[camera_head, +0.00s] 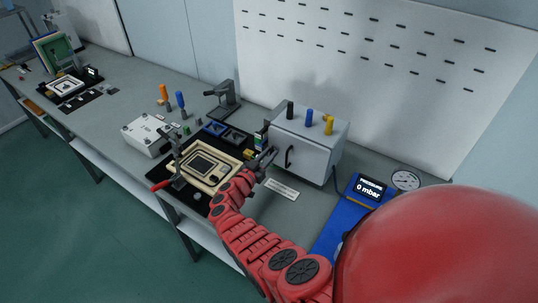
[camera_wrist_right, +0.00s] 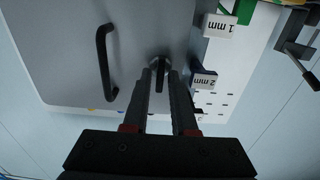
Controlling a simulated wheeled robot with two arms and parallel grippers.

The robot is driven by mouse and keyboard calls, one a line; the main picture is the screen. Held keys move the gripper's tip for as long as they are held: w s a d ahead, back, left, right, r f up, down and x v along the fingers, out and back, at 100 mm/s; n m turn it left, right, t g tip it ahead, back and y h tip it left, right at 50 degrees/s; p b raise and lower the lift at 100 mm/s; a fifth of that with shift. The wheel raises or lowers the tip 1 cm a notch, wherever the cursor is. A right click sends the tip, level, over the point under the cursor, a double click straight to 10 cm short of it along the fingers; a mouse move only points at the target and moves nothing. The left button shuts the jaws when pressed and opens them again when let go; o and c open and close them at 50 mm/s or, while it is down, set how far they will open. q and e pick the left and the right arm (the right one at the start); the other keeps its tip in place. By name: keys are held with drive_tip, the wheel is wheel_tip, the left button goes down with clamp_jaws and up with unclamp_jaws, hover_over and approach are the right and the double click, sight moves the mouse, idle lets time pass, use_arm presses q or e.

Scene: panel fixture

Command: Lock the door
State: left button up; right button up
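The door (camera_head: 294,159) is the front of a grey box (camera_head: 308,126) on the bench, and it looks closed. It carries a dark bar handle (camera_head: 289,156), also seen in the right wrist view (camera_wrist_right: 105,62). A small dark lock lever (camera_wrist_right: 159,72) sits on the door beside the handle. My right gripper (camera_head: 265,158) is at the door's left side. In the right wrist view its two fingers (camera_wrist_right: 161,80) straddle the lever and appear apart; contact with it is unclear. My left gripper is not in view.
Blocks labelled 1 mm (camera_wrist_right: 218,25) and 2 mm (camera_wrist_right: 203,80) stand close beside the fingers. A black mat with a beige framed panel (camera_head: 205,168) lies left of the box. A blue pressure unit (camera_head: 366,190) stands at right. A white label (camera_head: 282,190) lies before the box.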

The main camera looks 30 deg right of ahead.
clamp_jaws()
drive_tip(key=shift+m, duration=0.3)
drive_tip(key=shift+s+f+m+b, duration=0.1)
drive_tip(key=shift+f+m+b, duration=0.05)
drive_tip(key=shift+m+b, duration=4.05)
drive_tip(key=shift+s+f+m+b, duration=0.1)
drive_tip(key=shift+f+m+b, duration=0.05)
drive_tip(key=shift+m+b, duration=4)
drive_tip(key=shift+m+p, duration=0.3)
drive_tip(key=shift+m, duration=0.05)
drive_tip(key=shift+o, duration=1.7)
unclamp_jaws()
